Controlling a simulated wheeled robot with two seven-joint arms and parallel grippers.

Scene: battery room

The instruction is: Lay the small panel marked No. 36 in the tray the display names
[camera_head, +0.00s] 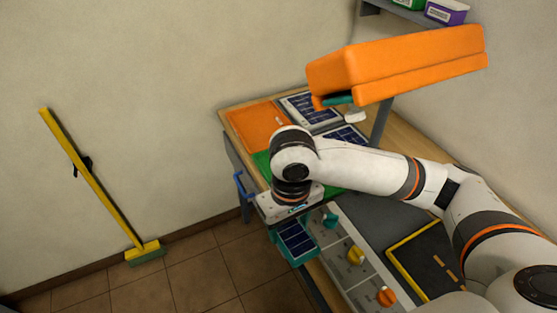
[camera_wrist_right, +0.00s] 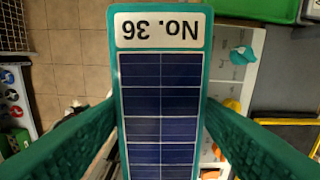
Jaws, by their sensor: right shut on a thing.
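The small panel marked No. 36 (camera_wrist_right: 160,95) is dark blue with a teal frame, and its white label reads upside down in the wrist view. It also shows in the head view (camera_head: 296,240), hanging beyond the bench's front edge above the floor. My right gripper (camera_wrist_right: 160,112) is shut on it, with a teal finger on each side. In the head view my right gripper (camera_head: 291,222) is beside the knob strip. An orange tray (camera_head: 250,124) and a green tray (camera_head: 262,164), partly hidden by my arm, lie on the bench. No readable display shows. My left gripper is out of view.
Two larger blue panels, one at the back (camera_head: 306,108) and one nearer (camera_head: 345,135), lie on the bench. A large orange housing (camera_head: 400,65) overhangs them. A white strip (camera_head: 338,235) carries several coloured knobs. A blue handle (camera_head: 242,184) juts out. A yellow broom (camera_head: 95,185) leans on the wall.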

